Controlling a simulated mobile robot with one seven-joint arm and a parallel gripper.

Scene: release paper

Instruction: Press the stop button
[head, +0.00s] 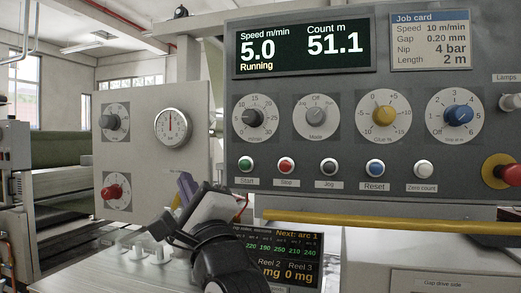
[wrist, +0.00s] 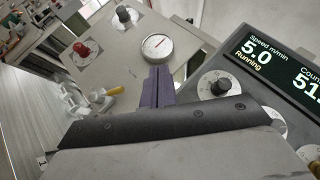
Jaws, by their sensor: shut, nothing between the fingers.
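The control panel (head: 345,85) fills the right of the head view. Its red stop button (head: 286,165), labelled "Stop", is between the green start button (head: 245,164) and the black jog button (head: 329,167). The display (head: 303,47) reads speed 5.0, "Running", count 51.1. My gripper (head: 184,182) is below and left of the buttons, apart from them in the picture, with purple fingers pointing up. In the wrist view my gripper (wrist: 157,70) has its fingers together, with nothing between them. The stop button does not show in the wrist view.
A yellow rail (head: 390,222) runs below the buttons. A red emergency knob (head: 505,171) is at the far right. A left panel carries a gauge (head: 173,127), a black knob (head: 114,121) and a red knob (head: 115,192). A lower screen (head: 290,257) sits behind my arm.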

